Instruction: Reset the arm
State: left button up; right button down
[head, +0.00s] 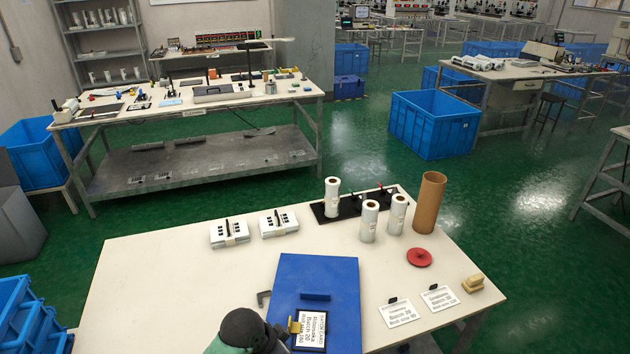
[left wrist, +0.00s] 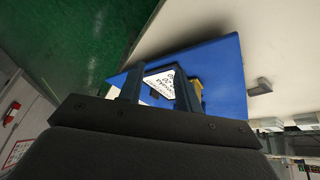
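My left arm (head: 243,330) comes in at the bottom of the head view, beside the blue board; its fingers are hidden there. In the left wrist view my left gripper (left wrist: 159,72) has its two fingers apart, with nothing seen clamped between them. Beyond the fingers, the black-framed label card (left wrist: 158,86) lies on the blue board (left wrist: 220,75). In the head view the card (head: 309,329) lies on the front part of the blue board (head: 318,273), next to a small yellow piece (head: 294,326). My right gripper is in neither view.
On the white table (head: 150,290) stand white film rolls (head: 369,220), a brown tube (head: 429,203), a red disc (head: 419,257), two keypads (head: 229,232), two white label cards (head: 401,313) and a yellow-handled stamp (head: 473,283). The table's left part is clear.

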pick_arm(q)
jog(key=s+a+f+n+y, duration=0.3)
jog(key=s+a+n, duration=0.5)
jog(key=s+a, duration=0.85)
jog(key=s+d+f, duration=0.2)
jog(key=f, duration=1)
jog(key=s+d+f+g, duration=0.1)
jog(key=s+d+f, duration=0.1)
jog(key=f, duration=1)
jog(key=s+d+f+y, duration=0.1)
jog(key=s+f, duration=0.1)
jog(key=f, duration=1.1)
jog(key=shift+d+g, duration=0.3)
jog(key=shift+d, duration=0.1)
jog(key=shift+s+f, duration=0.1)
